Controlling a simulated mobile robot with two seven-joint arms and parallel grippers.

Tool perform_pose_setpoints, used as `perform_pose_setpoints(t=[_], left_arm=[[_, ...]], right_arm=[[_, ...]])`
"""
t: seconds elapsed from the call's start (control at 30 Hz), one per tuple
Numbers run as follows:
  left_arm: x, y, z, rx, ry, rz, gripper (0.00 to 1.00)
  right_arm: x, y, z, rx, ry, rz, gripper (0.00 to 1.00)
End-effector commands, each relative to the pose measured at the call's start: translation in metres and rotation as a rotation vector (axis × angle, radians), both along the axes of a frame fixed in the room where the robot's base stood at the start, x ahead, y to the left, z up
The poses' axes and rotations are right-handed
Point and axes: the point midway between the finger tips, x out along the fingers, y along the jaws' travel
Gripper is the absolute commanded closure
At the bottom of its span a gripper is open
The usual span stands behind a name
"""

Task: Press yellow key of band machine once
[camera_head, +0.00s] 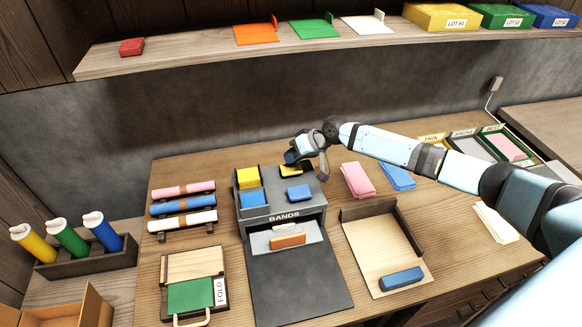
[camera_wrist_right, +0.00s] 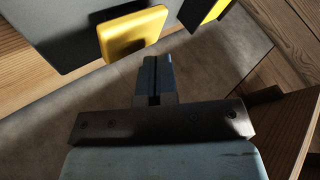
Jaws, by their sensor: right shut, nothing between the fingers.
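The grey band machine, marked BANDS (camera_head: 284,216), stands on the wooden table. The yellow key (camera_head: 290,171) is at its top right, partly hidden by my right gripper, with a blue key (camera_head: 298,192) below it in the picture. In the right wrist view the yellow key (camera_wrist_right: 134,32) is a rounded yellow block on the grey body. My right gripper (camera_head: 293,158) is at the machine's back edge by the yellow key. Its closed fingers (camera_wrist_right: 157,62) hold nothing and appear beside the key; contact cannot be told. My left gripper is not in view.
Yellow bands (camera_head: 248,178) and blue bands (camera_head: 252,197) sit in the machine's left slots. Pink cloth (camera_head: 357,180) and blue cloth (camera_head: 397,176) lie right of it, under my arm. Rolls (camera_head: 183,206) lie at left. A wooden tray (camera_head: 372,238) stands in front right.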

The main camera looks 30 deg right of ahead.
Motion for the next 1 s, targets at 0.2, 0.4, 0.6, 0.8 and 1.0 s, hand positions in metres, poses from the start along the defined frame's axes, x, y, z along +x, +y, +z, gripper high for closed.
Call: perform_pose_setpoints(t=[0.2, 0.4, 0.6, 0.8, 1.0], left_arm=[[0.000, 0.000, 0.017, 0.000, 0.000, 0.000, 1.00], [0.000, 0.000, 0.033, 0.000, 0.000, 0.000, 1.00], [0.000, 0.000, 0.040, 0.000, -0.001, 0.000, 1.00], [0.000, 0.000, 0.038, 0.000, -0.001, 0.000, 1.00], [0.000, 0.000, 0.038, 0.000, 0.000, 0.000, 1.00]], right_arm=[[0.000, 0.000, 0.022, 0.001, -0.002, -0.001, 1.00], [0.000, 0.000, 0.042, 0.001, 0.000, 0.001, 1.00], [0.000, 0.000, 0.050, 0.000, 0.000, 0.000, 1.00], [0.000, 0.000, 0.049, 0.000, 0.000, 0.000, 1.00], [0.000, 0.000, 0.049, 0.000, 0.000, 0.000, 1.00]])
